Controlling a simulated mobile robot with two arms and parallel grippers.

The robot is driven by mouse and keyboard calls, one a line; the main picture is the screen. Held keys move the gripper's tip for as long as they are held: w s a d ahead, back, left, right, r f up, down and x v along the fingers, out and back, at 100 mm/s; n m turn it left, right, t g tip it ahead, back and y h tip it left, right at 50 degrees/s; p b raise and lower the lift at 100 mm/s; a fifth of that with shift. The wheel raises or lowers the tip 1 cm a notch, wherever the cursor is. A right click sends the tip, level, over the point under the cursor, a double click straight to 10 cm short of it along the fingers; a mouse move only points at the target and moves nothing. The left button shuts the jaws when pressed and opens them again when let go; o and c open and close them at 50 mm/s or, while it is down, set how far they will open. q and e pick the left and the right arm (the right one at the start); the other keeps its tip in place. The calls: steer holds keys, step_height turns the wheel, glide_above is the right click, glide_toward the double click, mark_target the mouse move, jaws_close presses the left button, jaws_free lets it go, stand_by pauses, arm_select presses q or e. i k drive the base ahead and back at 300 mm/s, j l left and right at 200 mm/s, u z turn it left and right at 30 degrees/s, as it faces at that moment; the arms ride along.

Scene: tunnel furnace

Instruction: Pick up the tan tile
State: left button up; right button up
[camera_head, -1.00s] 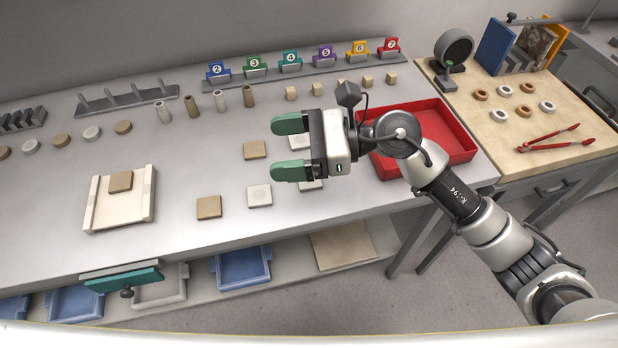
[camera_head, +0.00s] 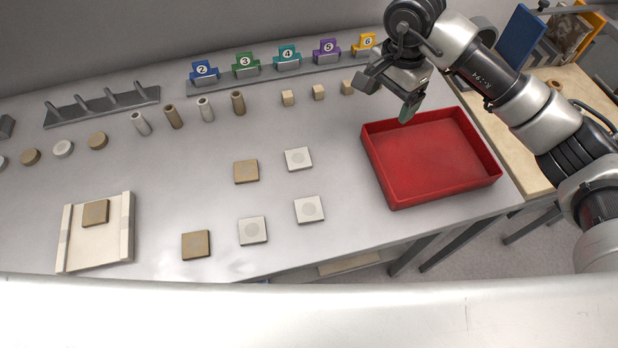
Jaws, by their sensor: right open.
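Square tan tiles show in three places: one (camera_head: 246,171) lies flat on the grey bench near the middle, one (camera_head: 196,245) lies near the bench's front edge, and one (camera_head: 95,213) rests on a cream tray (camera_head: 98,247) at the left. The frames do not show which one is meant. My right gripper (camera_head: 400,100) is open and empty, above the back left part of the red bin, well to the right of the tiles. Its fingers point down and partly hide each other. My left gripper is out of view.
White tiles (camera_head: 299,159) lie beside the tan ones. A red bin (camera_head: 433,199) stands at the bench's right end. Small cylinders (camera_head: 238,103), cubes (camera_head: 318,92) and a rack (camera_head: 103,107) stand toward the back. The bench between tiles and bin is clear.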

mark_target(196, 245)
steer(key=u, duration=1.2)
